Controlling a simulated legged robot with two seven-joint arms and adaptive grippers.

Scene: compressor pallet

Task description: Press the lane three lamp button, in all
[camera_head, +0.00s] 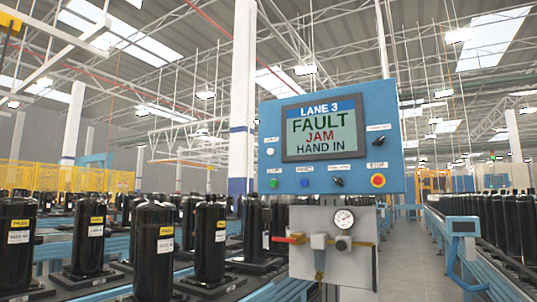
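A blue control panel (390,110) faces me at the middle right. Its screen (320,128) reads LANE 3, FAULT, JAM, HAND IN. A small white round button (270,151) sits left of the screen, under a label too small to read surely. Below the screen are a green button (273,183), a blue button (304,182) and a black knob (337,182). Another black knob (380,141) is right of the screen, above a red button with a yellow ring (377,180). Neither of my grippers is in view.
A grey plate with a pressure gauge (344,219) and a red-handled valve (290,239) hangs under the panel. Black compressors (153,250) stand on conveyors at left, and more at right. A small blue-framed terminal (463,226) stands at right. An aisle (412,260) runs between.

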